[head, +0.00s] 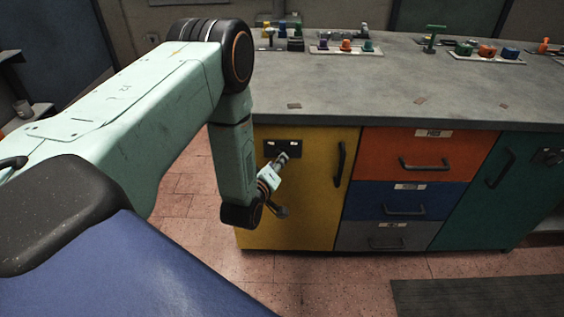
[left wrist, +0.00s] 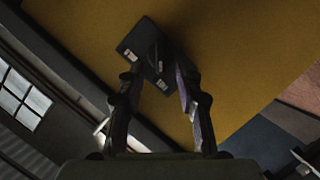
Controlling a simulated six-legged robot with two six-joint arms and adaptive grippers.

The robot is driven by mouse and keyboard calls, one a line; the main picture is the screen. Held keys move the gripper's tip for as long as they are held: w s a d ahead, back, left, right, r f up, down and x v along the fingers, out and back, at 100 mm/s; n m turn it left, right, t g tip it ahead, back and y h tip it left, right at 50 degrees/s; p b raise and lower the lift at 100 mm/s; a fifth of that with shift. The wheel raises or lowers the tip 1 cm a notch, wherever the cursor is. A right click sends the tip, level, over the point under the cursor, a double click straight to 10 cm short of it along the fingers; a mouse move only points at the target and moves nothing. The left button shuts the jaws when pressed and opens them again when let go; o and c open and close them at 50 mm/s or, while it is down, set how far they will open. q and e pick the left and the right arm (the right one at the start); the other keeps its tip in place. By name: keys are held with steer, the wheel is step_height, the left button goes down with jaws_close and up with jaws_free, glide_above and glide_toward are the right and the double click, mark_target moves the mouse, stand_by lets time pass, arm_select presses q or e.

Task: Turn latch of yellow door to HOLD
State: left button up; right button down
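The yellow door (head: 308,205) is at the left end of the bench front and is closed. Its black latch plate (head: 268,150) has small white marks and sits near the door's top left. My left gripper (head: 282,158) is at this plate and hides part of it. In the left wrist view, the latch plate (left wrist: 135,40) is tilted and close, with a dark latch handle (left wrist: 155,56) on it. The two fingers (left wrist: 159,72) are spread apart on either side of the handle. I cannot read the marks or tell which one the handle points at. My right gripper is not in view.
A black door handle (head: 339,165) is right of the latch. Orange (head: 385,150), blue (head: 365,200) and grey drawers (head: 360,237) and a teal door (head: 490,205) follow to the right. Small fixtures stand on the grey benchtop (head: 400,85). Floor in front is clear, with a dark mat (head: 480,297) at right.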

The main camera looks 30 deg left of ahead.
arm_select(q)
steer(key=x, duration=0.3)
steer(key=shift+w+f+b, duration=0.1)
steer(key=shift+w+b, duration=0.05)
steer(key=shift+b, duration=0.2)
steer(key=shift+a+f, duration=0.1)
steer(key=c, duration=0.3)
jaws_close()
